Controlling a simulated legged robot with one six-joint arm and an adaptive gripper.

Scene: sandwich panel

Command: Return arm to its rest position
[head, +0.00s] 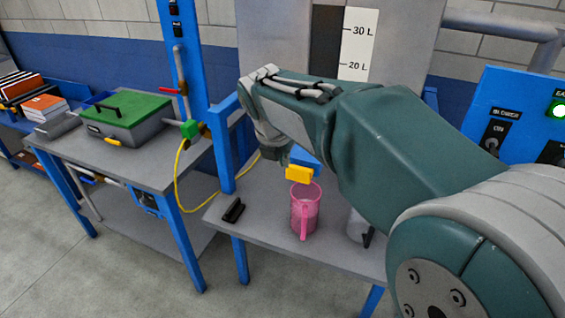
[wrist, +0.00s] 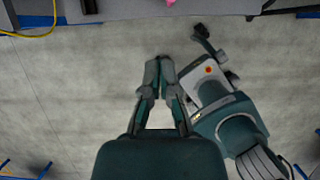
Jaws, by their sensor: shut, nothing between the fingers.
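My arm reaches from the lower right of the head view up to the upper middle and bends down at its far end. The fingers cannot be made out there. In the wrist view my gripper (wrist: 160,62) is shut, with its fingertips together and nothing between them. It hangs over bare grey floor (wrist: 75,85), and part of my own body lies to its right.
A grey bench (head: 270,228) bears a pink jug (head: 304,212), a black handle-like piece (head: 233,210) and a grey container (head: 357,228). A blue post (head: 186,65) and yellow hose (head: 178,180) stand left. A green-lidded box (head: 130,112) sits on another bench.

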